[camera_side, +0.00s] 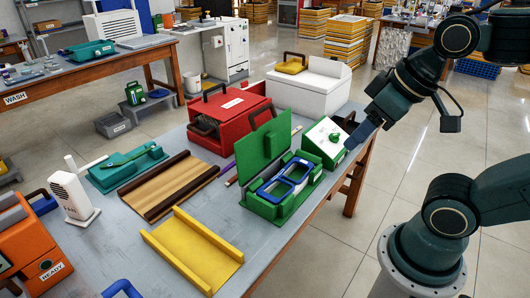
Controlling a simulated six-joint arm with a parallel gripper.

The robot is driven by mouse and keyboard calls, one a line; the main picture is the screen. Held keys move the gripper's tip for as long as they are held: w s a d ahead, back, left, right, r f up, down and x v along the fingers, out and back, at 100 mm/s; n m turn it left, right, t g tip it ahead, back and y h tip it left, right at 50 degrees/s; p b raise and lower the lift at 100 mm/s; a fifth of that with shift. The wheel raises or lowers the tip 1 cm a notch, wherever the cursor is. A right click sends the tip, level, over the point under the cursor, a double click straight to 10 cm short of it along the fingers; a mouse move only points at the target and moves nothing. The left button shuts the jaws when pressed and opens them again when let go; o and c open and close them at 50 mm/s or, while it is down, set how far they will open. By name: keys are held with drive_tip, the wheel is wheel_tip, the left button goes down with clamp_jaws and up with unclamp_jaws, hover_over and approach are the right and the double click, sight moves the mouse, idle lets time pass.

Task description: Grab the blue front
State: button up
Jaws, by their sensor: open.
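The blue front (285,179), an eyeglass frame with two rectangular openings, lies in the green fixture (263,208) on the table. The fixture's green panel stands upright behind it. My gripper (352,141) is open and above the table's right edge. It is up and to the right of the blue front, apart from it. Its fingertips are small and partly hidden by its own body.
A green box with a white sloped top (325,137) stands just behind the fixture, close to my gripper. A red case (230,112) and a white bin (308,92) stand farther back. A yellow tray (192,250) and a brown striped tray (167,186) lie left.

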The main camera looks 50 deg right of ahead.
idle(0.3)
drive_tip(key=w+d+f+g, duration=0.1)
drive_tip(key=w+d+f, duration=0.15)
drive_tip(key=w, duration=0.45)
drive_tip(key=w+d+f+g, duration=0.1)
drive_tip(key=w+d+g, duration=0.15)
drive_tip(key=w, duration=0.45)
drive_tip(key=w+d+f+g, duration=0.1)
drive_tip(key=w+d+f, duration=0.3)
drive_tip(key=f, duration=0.3)
drive_tip(key=w+d+f+g, duration=0.1)
drive_tip(key=w+d+f, duration=0.4)
drive_tip(key=w+f, duration=0.1)
drive_tip(key=shift+f, duration=0.85)
drive_tip(key=shift+f, duration=0.1)
wheel_tip(320, 180, down, 8)
drive_tip(key=shift+f, duration=0.2)
drive_tip(key=shift+s+f, duration=0.15)
drive_tip(key=shift+f, duration=2.4)
